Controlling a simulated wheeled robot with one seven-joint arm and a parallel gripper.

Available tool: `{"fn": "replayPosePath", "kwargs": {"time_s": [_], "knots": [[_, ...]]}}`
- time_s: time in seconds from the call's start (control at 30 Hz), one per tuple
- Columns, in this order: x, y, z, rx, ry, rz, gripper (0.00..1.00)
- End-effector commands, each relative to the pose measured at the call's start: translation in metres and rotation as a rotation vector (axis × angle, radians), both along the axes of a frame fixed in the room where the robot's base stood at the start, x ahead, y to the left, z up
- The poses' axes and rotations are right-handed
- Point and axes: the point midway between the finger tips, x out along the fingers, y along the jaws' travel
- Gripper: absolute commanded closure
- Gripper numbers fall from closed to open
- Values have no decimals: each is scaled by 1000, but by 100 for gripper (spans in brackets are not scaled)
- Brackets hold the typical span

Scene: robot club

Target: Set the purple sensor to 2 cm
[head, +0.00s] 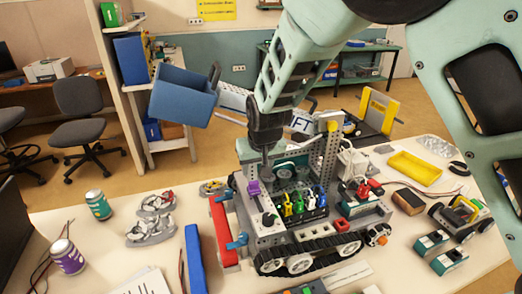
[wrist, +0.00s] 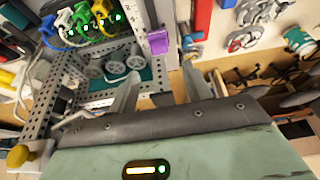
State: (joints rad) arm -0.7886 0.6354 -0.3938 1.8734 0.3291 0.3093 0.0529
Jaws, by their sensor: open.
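The purple sensor (head: 254,187) is a small block on the left side of the tracked robot model (head: 300,244), near its front red bumper. It also shows in the wrist view (wrist: 158,41), just beyond and between my fingertips.
Yellow, blue and green plugs (head: 299,205) stand close to the sensor. A perforated grey upright (head: 329,157) rises on the model's right. A blue bar (head: 196,260), a purple can (head: 67,257) and a green can (head: 98,205) occupy the table's left. A yellow tray (head: 414,168) lies to the right.

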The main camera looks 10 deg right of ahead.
Motion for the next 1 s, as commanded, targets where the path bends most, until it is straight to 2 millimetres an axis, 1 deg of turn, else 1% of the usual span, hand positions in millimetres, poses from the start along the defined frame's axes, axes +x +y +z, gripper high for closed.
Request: {"fn": "replayPosePath", "kwargs": {"time_s": [0.03, 0.2, 0.3, 0.4, 0.5, 0.6, 0.9, 0.97, 1.0], "knots": [[-5, 1, 12, 3, -4, 3, 51], [-19, -2, 47, 2, -3, 3, 51], [-26, -3, 63, 2, -3, 2, 51], [-31, -4, 74, 2, -2, 1, 51], [-33, -5, 81, 1, -1, 1, 51], [-35, -6, 84, 0, 0, -1, 51], [-36, -6, 84, 1, 2, 0, 51], [-41, -6, 83, 5, 15, 6, 51], [-49, -7, 82, 10, 31, 15, 51]]}}
